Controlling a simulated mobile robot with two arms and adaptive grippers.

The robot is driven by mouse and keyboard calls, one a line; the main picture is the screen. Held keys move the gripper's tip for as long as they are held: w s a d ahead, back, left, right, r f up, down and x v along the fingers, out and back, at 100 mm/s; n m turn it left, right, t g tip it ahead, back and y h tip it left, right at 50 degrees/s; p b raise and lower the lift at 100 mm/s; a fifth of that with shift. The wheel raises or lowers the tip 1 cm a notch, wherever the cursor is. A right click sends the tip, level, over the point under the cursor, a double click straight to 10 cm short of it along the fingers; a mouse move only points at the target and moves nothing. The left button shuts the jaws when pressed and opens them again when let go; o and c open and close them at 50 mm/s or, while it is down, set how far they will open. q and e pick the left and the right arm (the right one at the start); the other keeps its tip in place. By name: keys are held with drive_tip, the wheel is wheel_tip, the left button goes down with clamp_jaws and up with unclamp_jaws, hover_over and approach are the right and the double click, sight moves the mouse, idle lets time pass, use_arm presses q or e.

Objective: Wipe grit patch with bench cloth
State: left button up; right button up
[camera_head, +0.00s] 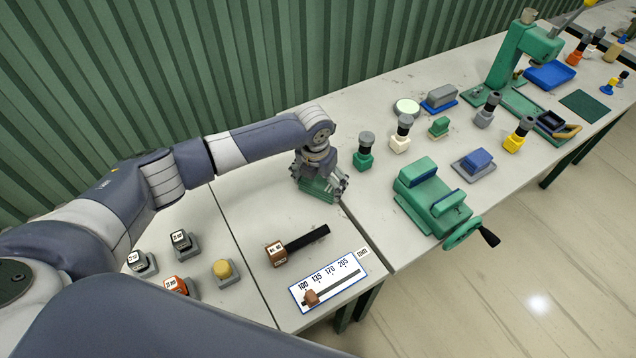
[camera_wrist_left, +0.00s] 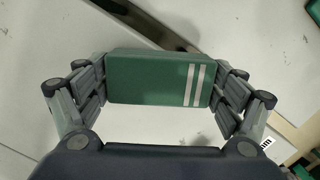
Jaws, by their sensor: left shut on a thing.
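My left gripper (camera_head: 320,186) is over the bench, close to the seam between two bench tops. It is shut on the bench cloth (camera_wrist_left: 150,79), a green folded pad with two white stripes near one end. In the left wrist view the fingers press on both ends of the cloth. The cloth also shows under the gripper in the head view (camera_head: 318,190). Whether it touches the bench top is hard to tell. I cannot make out a distinct grit patch; the gripper and cloth hide part of the bench. My right gripper is not in view.
A green vise (camera_head: 432,198) is further right. Bench (camera_head: 245,205) left of the gripper is clear.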

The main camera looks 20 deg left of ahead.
use_arm(q)
drive_tip(key=shift+r, duration=0.1)
wheel_tip(320, 180, up, 7)
drive_tip(key=p, duration=0.6)
idle(0.6)
